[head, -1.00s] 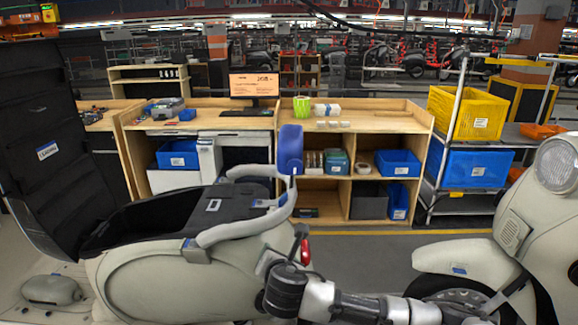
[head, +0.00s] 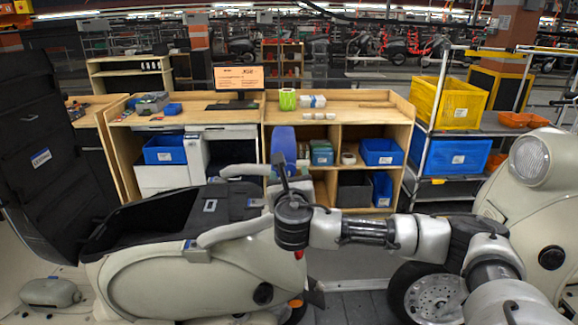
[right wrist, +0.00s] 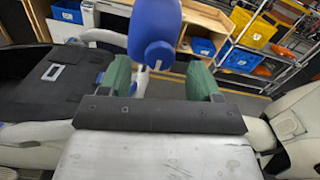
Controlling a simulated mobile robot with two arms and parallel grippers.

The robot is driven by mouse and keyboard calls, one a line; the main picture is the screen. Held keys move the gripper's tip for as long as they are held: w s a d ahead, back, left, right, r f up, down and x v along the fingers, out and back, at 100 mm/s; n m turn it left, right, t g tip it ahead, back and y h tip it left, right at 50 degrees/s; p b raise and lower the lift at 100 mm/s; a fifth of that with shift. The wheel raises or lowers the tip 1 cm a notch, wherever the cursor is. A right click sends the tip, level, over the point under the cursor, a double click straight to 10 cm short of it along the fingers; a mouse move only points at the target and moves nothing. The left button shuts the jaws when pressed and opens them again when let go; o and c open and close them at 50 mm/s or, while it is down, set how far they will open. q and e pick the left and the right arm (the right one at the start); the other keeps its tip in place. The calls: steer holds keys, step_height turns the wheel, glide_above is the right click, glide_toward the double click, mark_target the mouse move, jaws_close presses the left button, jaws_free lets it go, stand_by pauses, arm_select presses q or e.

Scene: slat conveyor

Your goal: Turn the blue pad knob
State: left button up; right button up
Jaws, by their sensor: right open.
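The blue pad (head: 284,143) stands upright on the light grey rail behind the scooter's black seat area (head: 215,208). In the right wrist view the pad (right wrist: 155,18) rises at the top centre, with a round blue knob (right wrist: 158,54) at its lower middle. My right gripper (right wrist: 158,68) is open, its green fingers to the left and right of the knob, with visible gaps on both sides. In the head view my right gripper (head: 285,175) is in front of the pad's lower part and hides the knob. My left gripper is not in view.
The cream scooter body (head: 190,275) lies below and left of the gripper. Another scooter (head: 530,160) stands at the right. Behind are a wooden workbench (head: 350,115) with blue bins and a cart with a yellow crate (head: 452,103). Open floor separates the scooters from the bench.

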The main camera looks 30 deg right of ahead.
mark_target(289, 170)
steer(key=shift+x, duration=1.2)
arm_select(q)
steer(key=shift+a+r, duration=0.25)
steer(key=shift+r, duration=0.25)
arm_select(e)
steer(key=c, duration=0.9)
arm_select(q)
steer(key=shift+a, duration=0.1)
